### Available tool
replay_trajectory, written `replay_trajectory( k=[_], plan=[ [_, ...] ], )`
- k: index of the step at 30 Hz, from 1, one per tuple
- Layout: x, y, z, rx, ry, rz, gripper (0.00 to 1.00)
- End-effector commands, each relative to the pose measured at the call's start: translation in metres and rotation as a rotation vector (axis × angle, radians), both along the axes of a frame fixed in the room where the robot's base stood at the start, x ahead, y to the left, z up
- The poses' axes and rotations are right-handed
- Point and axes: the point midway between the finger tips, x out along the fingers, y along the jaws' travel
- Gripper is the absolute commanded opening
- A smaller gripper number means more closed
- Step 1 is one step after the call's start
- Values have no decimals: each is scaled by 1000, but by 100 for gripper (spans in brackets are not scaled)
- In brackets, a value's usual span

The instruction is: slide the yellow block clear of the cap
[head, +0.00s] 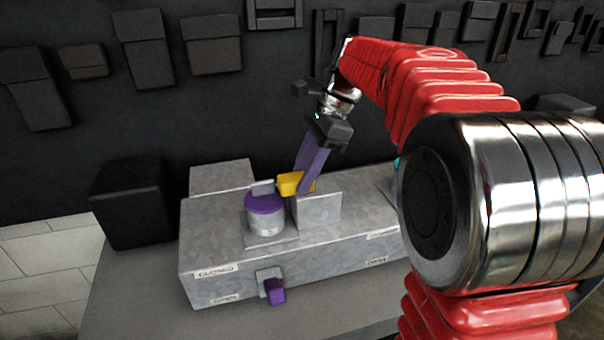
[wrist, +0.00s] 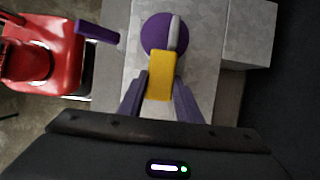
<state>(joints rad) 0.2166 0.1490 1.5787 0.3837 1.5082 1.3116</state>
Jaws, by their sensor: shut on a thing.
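The yellow block (head: 290,184) sits on top of the grey metal duct box, beside a round purple cap (head: 265,204) with a grey upright fin. My gripper (head: 304,184) has purple fingers and is shut on the yellow block, reaching down from above. In the wrist view, the yellow block (wrist: 160,78) lies between the two fingers (wrist: 160,92). Its far end overlaps the edge of the purple cap (wrist: 158,34) beside the fin. I cannot tell whether block and cap touch. A grey upright plate (head: 318,208) hides part of the block's lower side in the head view.
The grey duct box (head: 325,255) carries CLOSED and OPEN labels and a purple lever (head: 275,291) on its front. A grey raised box (head: 221,176) stands behind the cap. A black box (head: 134,203) is at left. Dark tools hang on the back wall.

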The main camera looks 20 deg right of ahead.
Motion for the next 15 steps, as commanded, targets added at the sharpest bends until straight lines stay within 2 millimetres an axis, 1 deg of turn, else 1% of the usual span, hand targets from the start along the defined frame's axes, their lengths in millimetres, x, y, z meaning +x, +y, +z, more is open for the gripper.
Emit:
replay_trajectory(
  k=[1, 6, 12, 15],
  plan=[
    [0, 0, 0, 0, -1, 0, 12],
    [0, 0, 0, 0, -2, -1, 0],
    [1, -1, 0, 0, -2, -1, 0],
    [1, -5, 0, 0, -1, -3, 0]
  ],
)
